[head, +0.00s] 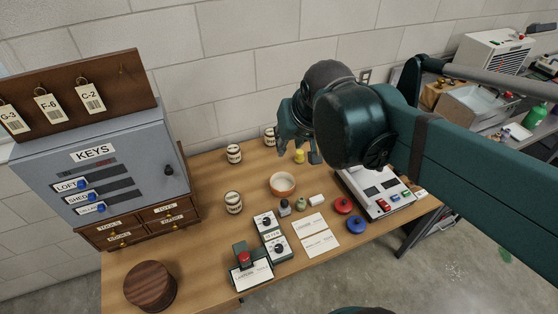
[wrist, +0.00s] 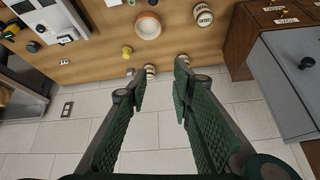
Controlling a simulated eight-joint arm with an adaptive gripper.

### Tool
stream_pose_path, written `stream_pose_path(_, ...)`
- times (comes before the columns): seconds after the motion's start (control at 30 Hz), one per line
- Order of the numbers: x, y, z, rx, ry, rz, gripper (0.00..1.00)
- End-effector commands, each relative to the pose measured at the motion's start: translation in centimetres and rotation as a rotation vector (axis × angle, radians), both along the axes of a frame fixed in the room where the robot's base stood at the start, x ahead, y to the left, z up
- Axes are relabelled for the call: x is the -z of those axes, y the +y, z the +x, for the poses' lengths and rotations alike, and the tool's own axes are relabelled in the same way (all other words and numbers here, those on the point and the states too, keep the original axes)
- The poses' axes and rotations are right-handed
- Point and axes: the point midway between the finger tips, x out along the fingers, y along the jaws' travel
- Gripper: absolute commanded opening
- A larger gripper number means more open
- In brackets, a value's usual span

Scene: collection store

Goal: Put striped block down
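My gripper (head: 297,140) is above the back of the wooden table near the wall. In the wrist view its two green padded fingers (wrist: 160,90) stand apart with nothing held between them. I see no block that is clearly striped. A round dark wooden block (head: 150,287) with banded grain sits at the table's front left; I cannot tell whether it is the one named. Banded pale jars stand on the table: one at the middle left (head: 233,202), one behind it (head: 233,153) and one by the wall (head: 270,135).
A grey key cabinet (head: 140,150) with drawers stands at the left. An orange bowl (head: 283,184) is mid-table, a yellow piece (head: 299,156) behind it. Switch boxes (head: 272,238), cards (head: 313,234), red and blue knobs (head: 343,205) and a white console (head: 378,192) occupy the front and right.

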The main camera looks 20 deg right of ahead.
Motion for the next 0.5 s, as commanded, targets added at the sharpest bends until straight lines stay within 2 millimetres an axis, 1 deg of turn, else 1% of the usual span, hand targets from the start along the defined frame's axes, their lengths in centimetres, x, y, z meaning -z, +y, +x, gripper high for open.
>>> stream_pose_path(0.03,0.4,0.6,-1.0,-0.021,-0.007,-0.006,0.24)
stream_pose_path(0.2,1.7,2.3,-3.6,-0.091,-0.036,-0.031,0.24)
stream_pose_path(0.3,2.3,3.0,-4.8,-0.125,-0.051,-0.044,0.24)
stream_pose_path(0.5,3.2,3.8,-6.3,-0.167,-0.069,-0.060,0.24)
